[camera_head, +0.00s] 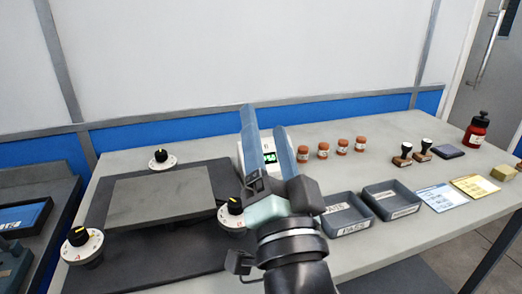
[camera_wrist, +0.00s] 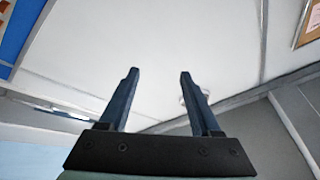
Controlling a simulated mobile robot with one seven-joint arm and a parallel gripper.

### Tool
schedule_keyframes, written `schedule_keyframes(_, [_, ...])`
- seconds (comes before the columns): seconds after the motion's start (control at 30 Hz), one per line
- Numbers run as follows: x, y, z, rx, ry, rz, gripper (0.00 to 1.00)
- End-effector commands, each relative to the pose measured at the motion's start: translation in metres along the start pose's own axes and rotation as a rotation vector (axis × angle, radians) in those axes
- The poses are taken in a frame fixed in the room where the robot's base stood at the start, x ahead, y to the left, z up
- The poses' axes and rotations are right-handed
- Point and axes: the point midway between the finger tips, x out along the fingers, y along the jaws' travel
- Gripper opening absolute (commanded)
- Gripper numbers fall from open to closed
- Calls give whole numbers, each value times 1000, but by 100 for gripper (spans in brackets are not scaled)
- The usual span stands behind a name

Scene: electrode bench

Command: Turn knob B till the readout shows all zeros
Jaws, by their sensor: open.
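Three black knobs with yellow pointers on white dials stand around a grey slab: a back knob (camera_head: 161,155), a front-left knob (camera_head: 79,238) and a right knob (camera_head: 234,207). I cannot read which one is B. A white readout box with a green display (camera_head: 269,158) stands behind my gripper, partly hidden by it, and its digits are too small to read surely. My gripper (camera_head: 264,118) is open and empty, raised above the bench with its fingers pointing up and away. In the wrist view, its two fingers (camera_wrist: 159,74) are apart with nothing between them.
The grey slab (camera_head: 160,196) lies on a dark base plate (camera_head: 140,274). Several orange-brown jars (camera_head: 323,150), two grey trays (camera_head: 345,214), stamps (camera_head: 402,156), cards (camera_head: 440,197) and a red bottle (camera_head: 476,130) occupy the bench's right side.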

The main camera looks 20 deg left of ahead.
Motion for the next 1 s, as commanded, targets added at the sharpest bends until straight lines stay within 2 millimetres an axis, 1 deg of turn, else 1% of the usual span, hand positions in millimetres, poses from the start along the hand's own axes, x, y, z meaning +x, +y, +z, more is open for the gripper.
schedule_keyframes(0.03, [8, -5, 3, 134, -47, 11, 64])
schedule_keyframes(0.1, [8, -2, 20, 331, -100, 23, 64])
schedule_keyframes(0.17, [7, 0, 32, 502, -134, 40, 64])
schedule_keyframes(0.3, [-5, 5, 56, 905, -181, 104, 64])
schedule_keyframes(0.37, [-13, 6, 64, 1079, -185, 139, 64])
schedule_keyframes(0.5, [-38, 12, 79, 1480, -150, 239, 64])
schedule_keyframes(0.57, [-51, 15, 84, 1648, -115, 286, 64])
schedule_keyframes(0.6, [-61, 17, 87, 1755, -85, 318, 64])
schedule_keyframes(0.7, [-86, 22, 93, 1991, 5, 389, 64])
schedule_keyframes(0.8, [-110, 28, 98, 2169, 99, 444, 64])
schedule_keyframes(0.9, [-127, 33, 101, 2280, 171, 475, 64])
schedule_keyframes(1.0, [-135, 36, 104, 2335, 208, 488, 64])
